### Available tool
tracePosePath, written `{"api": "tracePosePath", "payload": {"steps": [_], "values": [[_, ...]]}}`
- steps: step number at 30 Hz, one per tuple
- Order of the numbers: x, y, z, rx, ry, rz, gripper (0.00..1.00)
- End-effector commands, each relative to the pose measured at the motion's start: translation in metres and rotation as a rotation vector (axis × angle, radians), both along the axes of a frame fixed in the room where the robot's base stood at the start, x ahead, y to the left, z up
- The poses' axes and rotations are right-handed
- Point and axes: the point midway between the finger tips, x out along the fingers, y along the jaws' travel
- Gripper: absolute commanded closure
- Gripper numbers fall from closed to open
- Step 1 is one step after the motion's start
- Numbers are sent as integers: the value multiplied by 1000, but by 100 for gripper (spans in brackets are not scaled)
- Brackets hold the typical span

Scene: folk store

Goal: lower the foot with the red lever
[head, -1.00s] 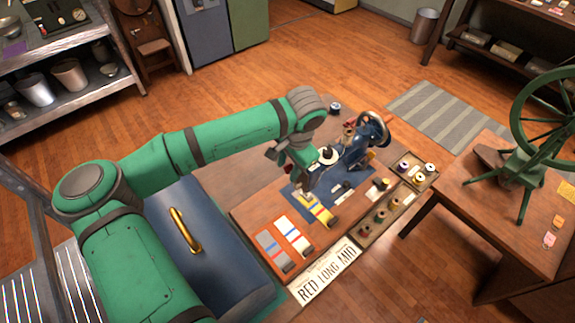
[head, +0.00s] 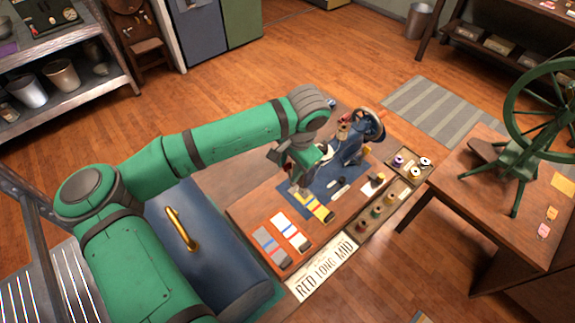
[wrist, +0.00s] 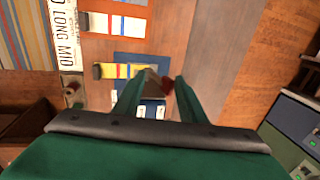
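The blue sewing machine (head: 368,127) stands on the table, its near end hidden behind my gripper in the head view. My gripper (head: 299,190) points down at that near end, over the blue mat (head: 284,192). In the wrist view my two green fingers (wrist: 164,80) are spread apart. A small red piece (wrist: 167,83), likely the red lever, shows between the tips, close to the right finger. A grey piece (wrist: 153,87) lies beside it, nearer the left finger. I cannot tell whether either finger touches them. The presser foot cannot be made out.
A yellow striped swatch (head: 318,207) lies on the mat, with orange-backed and grey swatches (head: 290,231) nearer me. A sign reading RED LONG MID (head: 325,270) lies along the table's edge. A spool tray (head: 402,188) is to the right, before a spinning wheel (head: 515,160).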

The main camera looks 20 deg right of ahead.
Motion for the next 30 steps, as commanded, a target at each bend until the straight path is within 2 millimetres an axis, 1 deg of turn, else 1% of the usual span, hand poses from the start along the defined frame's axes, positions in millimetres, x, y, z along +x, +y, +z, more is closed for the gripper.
{"api": "tracePosePath", "payload": {"steps": [1, 10, 18, 30], "values": [[-3, -1, 0, 0, 2, -3, 64], [-9, -4, 1, 0, 2, -1, 64], [-21, -8, 0, 0, 2, -2, 64], [-32, -17, -3, 0, 3, -8, 64]]}}
